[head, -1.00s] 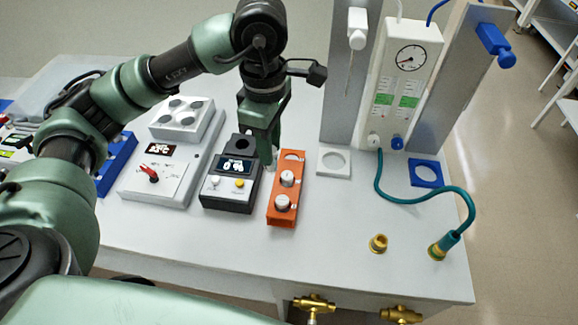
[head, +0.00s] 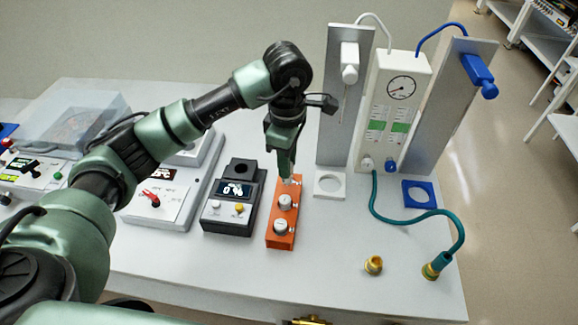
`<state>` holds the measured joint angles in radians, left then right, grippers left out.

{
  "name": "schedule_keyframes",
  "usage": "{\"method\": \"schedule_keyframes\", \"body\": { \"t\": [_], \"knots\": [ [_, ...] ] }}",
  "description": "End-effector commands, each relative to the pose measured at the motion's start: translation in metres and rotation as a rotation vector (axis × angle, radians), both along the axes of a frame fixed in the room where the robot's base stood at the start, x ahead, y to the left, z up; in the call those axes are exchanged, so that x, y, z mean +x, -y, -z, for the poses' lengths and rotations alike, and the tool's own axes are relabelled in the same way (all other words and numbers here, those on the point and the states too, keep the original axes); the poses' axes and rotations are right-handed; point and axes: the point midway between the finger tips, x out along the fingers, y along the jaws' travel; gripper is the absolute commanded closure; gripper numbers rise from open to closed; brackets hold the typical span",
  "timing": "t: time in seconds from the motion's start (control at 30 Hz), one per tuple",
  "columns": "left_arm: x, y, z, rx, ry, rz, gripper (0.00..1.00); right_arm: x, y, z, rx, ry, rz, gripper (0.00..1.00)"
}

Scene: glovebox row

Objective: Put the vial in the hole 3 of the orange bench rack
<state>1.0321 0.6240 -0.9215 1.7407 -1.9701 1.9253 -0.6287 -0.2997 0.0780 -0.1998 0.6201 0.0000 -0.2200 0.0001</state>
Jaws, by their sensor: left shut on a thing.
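The orange bench rack (head: 281,241) stands on the white bench in the middle of the view. Two white-capped vials (head: 282,215) sit in its near and middle holes. My left gripper (head: 286,177) points down over the rack's far end and is shut on a small pale vial, of which only a sliver shows at the fingertips. The fingers hide most of that vial and the far hole, so I cannot tell how deep the vial sits.
A black device with a display (head: 233,205) stands close to the left of the rack. A white ring holder (head: 329,184) and a gauge panel (head: 397,110) are to the right. A teal hose (head: 405,222) and brass fitting (head: 373,265) lie further right.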

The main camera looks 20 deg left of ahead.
Motion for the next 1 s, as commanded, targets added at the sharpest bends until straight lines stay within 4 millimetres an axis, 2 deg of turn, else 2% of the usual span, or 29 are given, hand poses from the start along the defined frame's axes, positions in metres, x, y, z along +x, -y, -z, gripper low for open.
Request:
{"method": "schedule_keyframes", "body": {
  "t": [0.03, 0.13, 0.23, 0.47, 0.7, 1.0],
  "knots": [
    [0.011, -0.002, -0.004, -0.002, -0.001, -0.004, 1.00, 0.000, 0.000, -0.008, 0.000, 0.000, 0.000, 0.64],
    [0.027, -0.006, -0.002, 0.000, -0.002, -0.002, 1.00, 0.000, 0.000, -0.015, 0.000, 0.000, 0.000, 0.64],
    [0.024, -0.006, 0.019, 0.000, -0.005, 0.002, 1.00, 0.000, 0.000, -0.019, 0.000, 0.000, 0.000, 0.64],
    [0.025, -0.005, 0.038, -0.001, 0.000, 0.001, 1.00, 0.000, 0.000, -0.024, 0.000, -0.001, -0.001, 0.64],
    [0.024, -0.006, 0.067, 0.000, -0.002, 0.000, 1.00, 0.000, 0.001, -0.036, -0.001, -0.001, -0.001, 0.64],
    [0.025, -0.006, 0.072, 0.000, 0.001, 0.001, 1.00, 0.000, 0.003, -0.032, -0.003, 0.000, -0.002, 0.64]
  ]
}}
